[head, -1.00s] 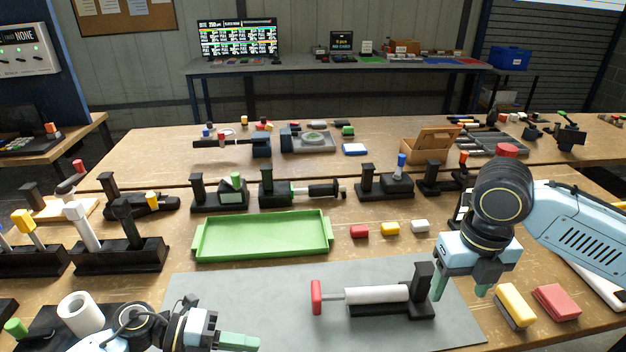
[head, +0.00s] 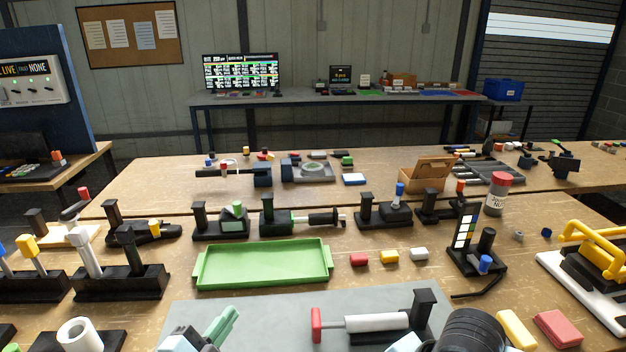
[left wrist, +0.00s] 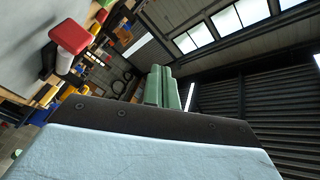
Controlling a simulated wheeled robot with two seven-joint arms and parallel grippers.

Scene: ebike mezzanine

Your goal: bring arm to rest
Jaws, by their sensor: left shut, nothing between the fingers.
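My left gripper (head: 222,325) comes in at the bottom of the head view, over the grey mat (head: 265,312). Its green fingers are together with nothing between them. In the left wrist view its fingers (left wrist: 163,86) point up side by side, closed and empty. Part of my right arm (head: 470,330), a dark round joint, shows at the bottom right edge of the head view; its fingers are out of the picture.
A white cylinder tool with a red end (head: 375,322) rests in a black stand on the mat. A green tray (head: 265,264) lies behind the mat. A yellow block (head: 515,328) and a red block (head: 557,328) lie at right. Black holders stand at left.

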